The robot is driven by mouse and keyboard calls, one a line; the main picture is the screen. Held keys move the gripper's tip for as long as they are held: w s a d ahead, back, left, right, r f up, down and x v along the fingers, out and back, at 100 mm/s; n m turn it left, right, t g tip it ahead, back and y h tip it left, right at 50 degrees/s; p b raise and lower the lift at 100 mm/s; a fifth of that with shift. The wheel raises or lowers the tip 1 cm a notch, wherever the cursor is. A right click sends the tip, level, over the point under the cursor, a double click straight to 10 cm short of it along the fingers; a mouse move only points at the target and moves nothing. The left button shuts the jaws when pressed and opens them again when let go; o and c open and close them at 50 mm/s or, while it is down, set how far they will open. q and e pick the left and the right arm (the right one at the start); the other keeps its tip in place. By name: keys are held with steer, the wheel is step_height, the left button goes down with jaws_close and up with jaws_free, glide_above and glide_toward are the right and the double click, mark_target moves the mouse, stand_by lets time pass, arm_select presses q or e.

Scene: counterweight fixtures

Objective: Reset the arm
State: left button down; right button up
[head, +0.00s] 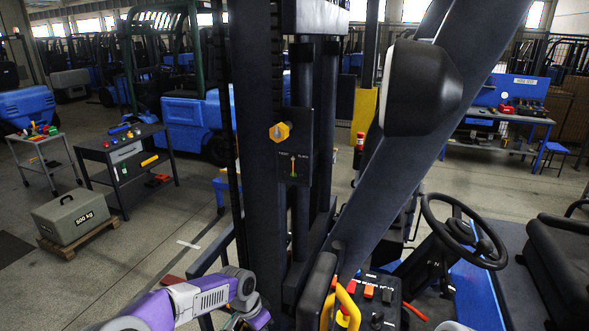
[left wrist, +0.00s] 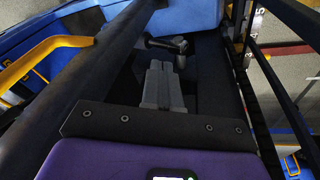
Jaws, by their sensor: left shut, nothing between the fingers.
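A dark panel on the forklift mast holds an orange-yellow knob (head: 279,131) and a small yellow arrow-like mark. My purple and white left arm comes in at the bottom of the head view; its fingers cannot be made out there. In the left wrist view my left gripper (left wrist: 163,62) has its two grey fingers together, with nothing held. A dark, rounded lever-like part (left wrist: 166,45) lies just beyond the fingertips; I cannot tell whether they touch it. No part is clearly identifiable as the arm named in the task. My right gripper is not seen.
The dark mast (head: 256,170) and a slanted beam (head: 400,150) stand close in front. A steering wheel (head: 463,230), a lever console (head: 375,295) and a yellow handle (head: 347,305) are at the lower right. A 500 kg block (head: 70,215) and a cart (head: 125,165) stand left on open floor.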

arm_select(q)
steer(key=s+d+f+n+h+b, duration=0.1)
steer(key=s+f+n+b, duration=0.4)
steer(key=f, duration=0.8)
steer(key=s+d+f+h+b, duration=0.1)
steer(key=s+f+b, duration=0.2)
steer(key=s+f, duration=0.7)
steer(key=s+a+f+n+b, duration=0.1)
steer(key=s+f+n+b, duration=0.2)
steer(key=s+f, duration=0.2)
steer(key=s+a+f+n+b, duration=0.2)
steer(key=s+f, duration=0.4)
steer(key=f, duration=0.4)
steer(key=shift+s+f+n+b, duration=0.25)
steer(key=shift+f+n+b, duration=0.1)
steer(key=shift+n+b, duration=0.45)
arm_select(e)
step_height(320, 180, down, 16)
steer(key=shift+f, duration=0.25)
